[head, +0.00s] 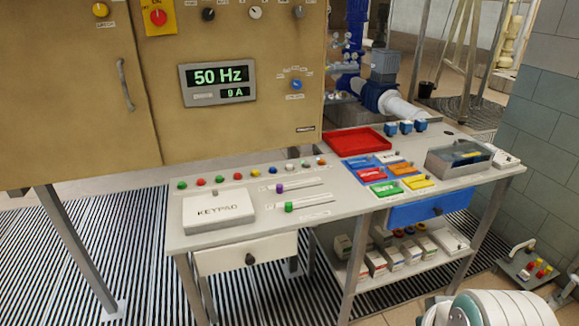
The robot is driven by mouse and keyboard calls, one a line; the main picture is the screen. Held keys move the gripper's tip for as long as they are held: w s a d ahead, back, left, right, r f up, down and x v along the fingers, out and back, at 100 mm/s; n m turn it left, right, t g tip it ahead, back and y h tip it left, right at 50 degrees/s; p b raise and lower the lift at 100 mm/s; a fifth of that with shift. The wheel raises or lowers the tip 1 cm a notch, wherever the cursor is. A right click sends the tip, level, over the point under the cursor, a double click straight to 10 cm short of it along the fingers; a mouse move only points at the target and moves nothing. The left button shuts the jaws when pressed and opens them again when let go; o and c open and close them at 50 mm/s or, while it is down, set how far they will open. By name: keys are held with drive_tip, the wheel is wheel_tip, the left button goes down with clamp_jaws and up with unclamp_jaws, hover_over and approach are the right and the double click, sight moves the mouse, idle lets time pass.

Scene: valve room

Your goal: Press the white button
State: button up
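A row of small round buttons runs along the back of the grey table (330,205), below the beige cabinet. The white button (289,168) looks like a pale dot in the right half of this row, just right of a blue button (273,170). A greyish button (305,165) and an orange button (321,161) are to its right. Green, red and yellow buttons are to its left. The buttons are small, so their exact shades are hard to tell. White rounded parts of my arm show at the bottom right corner, well apart from the buttons. My gripper is not in view.
A white keypad box (218,210) and two sliders, purple (279,188) and green (288,207), lie in front of the buttons. A red tray (357,140), coloured blocks and a grey bin (460,158) stand to the right. The cabinet (230,120) rises behind.

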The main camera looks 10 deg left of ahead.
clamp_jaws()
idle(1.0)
